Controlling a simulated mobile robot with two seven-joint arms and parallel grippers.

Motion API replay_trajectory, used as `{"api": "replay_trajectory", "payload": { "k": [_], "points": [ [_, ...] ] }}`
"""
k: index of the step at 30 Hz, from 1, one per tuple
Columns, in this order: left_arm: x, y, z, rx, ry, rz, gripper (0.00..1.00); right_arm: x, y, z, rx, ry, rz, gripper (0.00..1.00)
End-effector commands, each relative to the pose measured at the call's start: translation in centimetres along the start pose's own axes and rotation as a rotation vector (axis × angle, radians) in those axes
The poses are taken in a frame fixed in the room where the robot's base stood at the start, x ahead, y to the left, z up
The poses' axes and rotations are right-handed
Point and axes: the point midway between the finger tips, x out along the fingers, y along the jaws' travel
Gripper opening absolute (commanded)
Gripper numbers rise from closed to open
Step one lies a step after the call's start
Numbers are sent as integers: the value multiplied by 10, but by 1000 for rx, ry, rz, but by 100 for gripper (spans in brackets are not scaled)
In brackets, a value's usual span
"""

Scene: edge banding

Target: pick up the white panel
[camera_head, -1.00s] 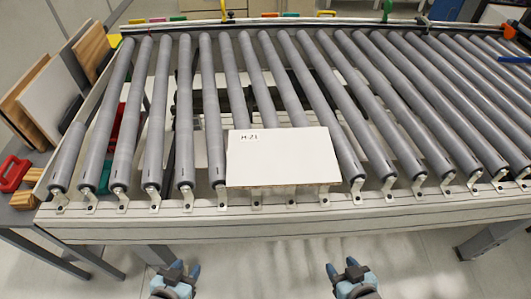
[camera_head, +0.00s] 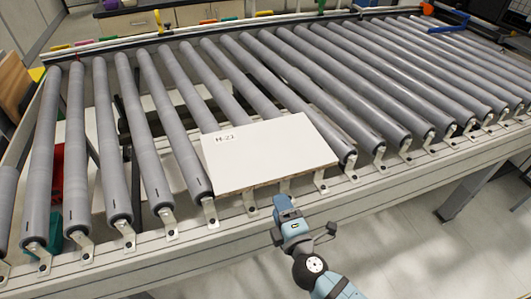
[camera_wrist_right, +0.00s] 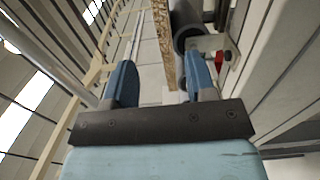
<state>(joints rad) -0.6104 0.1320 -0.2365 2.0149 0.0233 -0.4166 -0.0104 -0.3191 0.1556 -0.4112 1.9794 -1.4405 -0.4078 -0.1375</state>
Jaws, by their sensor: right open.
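The white panel (camera_head: 268,152), marked H-21, lies flat on the rollers at the front of the conveyor, its brown front edge facing me. My right gripper (camera_head: 285,203) is just in front of that edge, near its middle. In the right wrist view, my right gripper (camera_wrist_right: 161,75) is open, with one blue finger on each side. The panel's speckled chipboard edge (camera_wrist_right: 166,45) shows in line with the gap between the fingers. Nothing is gripped. I cannot tell whether a finger touches the panel. My left gripper is out of view.
Grey rollers (camera_head: 128,140) run across the conveyor, with metal brackets along its front rail (camera_head: 350,198). A roller end and bracket (camera_wrist_right: 208,43) are close to the right finger in the wrist view. Red and green items are under the rollers at left. Floor is clear at lower right.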

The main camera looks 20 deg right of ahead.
Motion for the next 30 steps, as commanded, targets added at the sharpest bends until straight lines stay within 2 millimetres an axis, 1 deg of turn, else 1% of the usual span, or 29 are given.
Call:
{"api": "replay_trajectory", "payload": {
  "k": [1,3,6,9,14,17,21,24,27,30],
  "points": [
    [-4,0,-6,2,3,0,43,12,5,0,1,-1,3,51],
    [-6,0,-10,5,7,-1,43,27,5,0,2,0,2,51],
    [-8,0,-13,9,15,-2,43,46,4,0,2,0,0,51],
    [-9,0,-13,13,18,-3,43,60,3,0,4,0,-1,51],
    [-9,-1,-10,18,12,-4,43,70,1,0,5,0,-2,51],
    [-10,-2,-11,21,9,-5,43,80,1,-1,4,-1,-2,51],
    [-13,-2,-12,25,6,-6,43,102,-1,-4,4,-1,-2,51],
    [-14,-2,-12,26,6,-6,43,114,-2,-4,5,-1,-2,51],
    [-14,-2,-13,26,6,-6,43,120,-3,-4,5,0,-3,51],
    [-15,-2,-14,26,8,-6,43,121,-4,-4,5,0,-3,51]
  ]
}}
